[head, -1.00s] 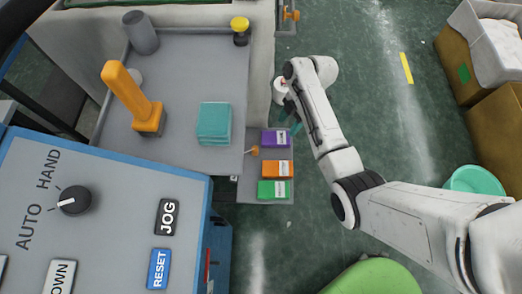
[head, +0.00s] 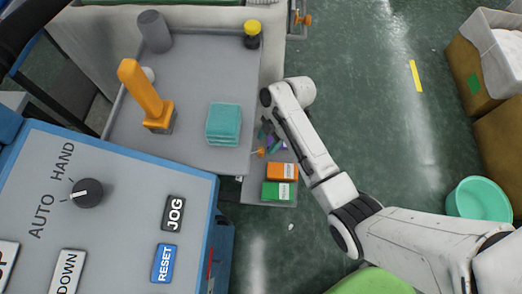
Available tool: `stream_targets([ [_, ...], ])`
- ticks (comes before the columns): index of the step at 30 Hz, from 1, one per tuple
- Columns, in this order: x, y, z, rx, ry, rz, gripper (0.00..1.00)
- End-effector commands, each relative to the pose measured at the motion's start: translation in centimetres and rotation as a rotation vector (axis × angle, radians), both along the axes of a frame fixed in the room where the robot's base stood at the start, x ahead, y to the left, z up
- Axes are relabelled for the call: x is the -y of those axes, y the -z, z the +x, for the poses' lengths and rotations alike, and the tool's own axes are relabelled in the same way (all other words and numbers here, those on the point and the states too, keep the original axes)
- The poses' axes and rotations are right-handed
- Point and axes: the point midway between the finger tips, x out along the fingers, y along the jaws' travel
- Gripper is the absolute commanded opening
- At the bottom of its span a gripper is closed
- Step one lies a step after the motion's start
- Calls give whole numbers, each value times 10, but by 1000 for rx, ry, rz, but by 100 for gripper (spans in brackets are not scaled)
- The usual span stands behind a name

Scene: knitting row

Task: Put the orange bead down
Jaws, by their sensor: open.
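My gripper (head: 267,134) is at the end of the white arm, above the small grey shelf (head: 250,190) at the side of the grey table. Its dark fingers are small in view; they are open, and I see nothing held between them. A small orange piece (head: 261,151) shows at the shelf's left side, just below the fingers in the picture. It is too small to tell for sure whether it is the orange bead, or whether the fingers touch it. The purple box (head: 281,143) on the shelf is partly hidden behind my gripper.
An orange box (head: 280,171) and a green box (head: 275,190) lie on the shelf. The grey table (head: 200,70) holds a teal stack (head: 223,124), an orange-handled lever (head: 145,92) and a yellow-topped item (head: 252,34). A control panel (head: 120,200) stands at front left.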

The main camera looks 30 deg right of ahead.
Motion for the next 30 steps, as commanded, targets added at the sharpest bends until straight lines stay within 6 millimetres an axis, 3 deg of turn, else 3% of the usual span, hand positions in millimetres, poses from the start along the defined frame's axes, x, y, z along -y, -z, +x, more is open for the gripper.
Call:
stream_targets([
  [1, -8, 0, -1, 0, -5, 1, 53],
  [10, -25, 42, -1, -2, -2, 0, 53],
  [20, -26, 46, 0, -1, -1, 0, 53],
  [30, -26, 46, -1, -1, -1, 0, 20],
])
